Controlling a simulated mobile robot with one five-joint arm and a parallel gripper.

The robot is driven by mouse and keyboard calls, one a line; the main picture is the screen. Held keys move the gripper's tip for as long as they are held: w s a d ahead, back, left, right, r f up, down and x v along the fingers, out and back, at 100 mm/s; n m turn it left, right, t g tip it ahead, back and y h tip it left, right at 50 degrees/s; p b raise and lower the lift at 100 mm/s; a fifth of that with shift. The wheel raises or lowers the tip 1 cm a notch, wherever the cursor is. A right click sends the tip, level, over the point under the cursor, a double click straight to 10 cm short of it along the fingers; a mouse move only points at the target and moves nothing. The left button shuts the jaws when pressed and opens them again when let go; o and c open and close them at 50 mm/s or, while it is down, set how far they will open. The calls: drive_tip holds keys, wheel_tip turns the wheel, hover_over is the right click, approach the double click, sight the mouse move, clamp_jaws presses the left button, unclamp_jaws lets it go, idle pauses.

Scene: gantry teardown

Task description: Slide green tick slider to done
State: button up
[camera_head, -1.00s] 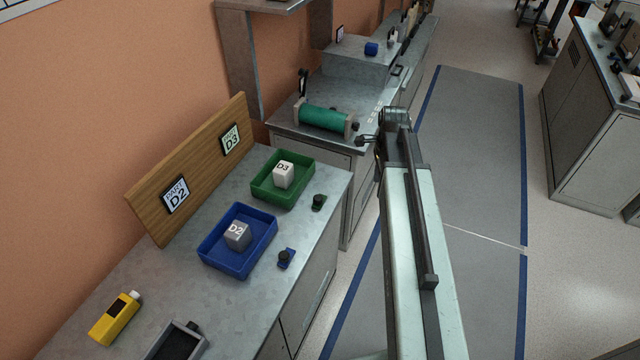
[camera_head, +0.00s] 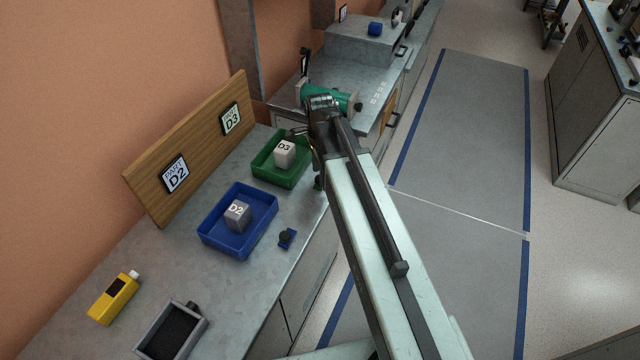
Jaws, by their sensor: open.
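The green tick slider (camera_head: 319,183), a small green base with a dark knob, lies on the bench just right of the green tray (camera_head: 268,178). My arm mostly hides it, so its knob position cannot be read. The green tray holds a white cube marked D3 (camera_head: 284,152). My gripper (camera_head: 305,146) is open, near the tray's right rim and just beyond the slider in the picture. Its fingers are small and partly hidden by the wrist. I see no contact with the slider.
A blue tray (camera_head: 213,250) holds a grey cube marked D2 (camera_head: 237,214), with a blue slider (camera_head: 287,238) beside it. A wooden board (camera_head: 150,196) with signs stands behind. A yellow device (camera_head: 113,299) and a dark framed box (camera_head: 172,331) lie nearer. A green roller (camera_head: 340,99) stands beyond.

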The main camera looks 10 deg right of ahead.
wheel_tip(320, 180, down, 2)
drive_tip(key=shift+b, duration=0.35)
drive_tip(key=shift+r, duration=0.1)
clamp_jaws()
idle(1.0)
